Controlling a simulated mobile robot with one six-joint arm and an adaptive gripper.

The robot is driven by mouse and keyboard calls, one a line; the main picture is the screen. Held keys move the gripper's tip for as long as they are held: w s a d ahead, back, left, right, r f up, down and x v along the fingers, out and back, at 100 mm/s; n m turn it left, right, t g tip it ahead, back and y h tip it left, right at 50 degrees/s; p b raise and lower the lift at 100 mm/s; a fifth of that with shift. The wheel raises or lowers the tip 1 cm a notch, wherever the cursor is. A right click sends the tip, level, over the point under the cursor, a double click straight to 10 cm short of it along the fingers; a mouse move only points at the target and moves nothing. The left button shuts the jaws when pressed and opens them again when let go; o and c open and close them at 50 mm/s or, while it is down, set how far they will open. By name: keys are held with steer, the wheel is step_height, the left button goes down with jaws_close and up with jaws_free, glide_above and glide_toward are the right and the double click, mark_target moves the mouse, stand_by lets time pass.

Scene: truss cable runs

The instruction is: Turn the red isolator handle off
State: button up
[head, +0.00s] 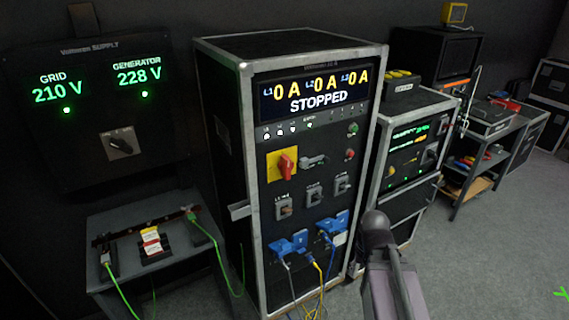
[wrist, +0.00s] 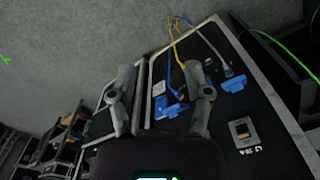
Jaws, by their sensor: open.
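The red isolator handle (head: 286,164) sits on a yellow plate (head: 275,160) on the front of the tall black rack (head: 262,212), left of a grey lever. The rack display (head: 315,92) reads 0 A on L1, L2 and L3, and STOPPED. In the head view my arm shows at the lower right, in front of the rack's right edge; the fingertips cannot be made out there. In the wrist view my gripper (wrist: 160,95) is open and empty, its fingers apart before the rack's lower front. The red handle is not in the wrist view.
Blue plugs (head: 290,245) with hanging cables stick out below several grey breaker switches (head: 314,195). A side table (head: 150,270) with green cables stands left. A second, lower rack (head: 408,145) stands right.

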steer(key=w+a+r+m+t+y+b, duration=0.2)
steer(key=w+a+r+m+t+y, duration=0.2)
steer(key=w+a+m+t+y, duration=0.55)
steer(key=w+a+r+m+t+b, duration=0.1)
steer(key=w+a+r+m+t, duration=0.1)
steer(key=w+r+m, duration=0.3)
steer(key=w+a+r+m+t+b, duration=0.1)
steer(key=w+a+r+m+t, duration=0.2)
steer(key=m, duration=1.1)
steer(key=shift+w+a+r+y, duration=0.45)
steer(key=shift+w+a+r, duration=0.25)
steer(key=shift+w+r, duration=0.75)
steer(key=shift+w+a+f+m, duration=0.1)
steer(key=shift+w+f+m, duration=0.2)
steer(key=shift+w, duration=0.1)
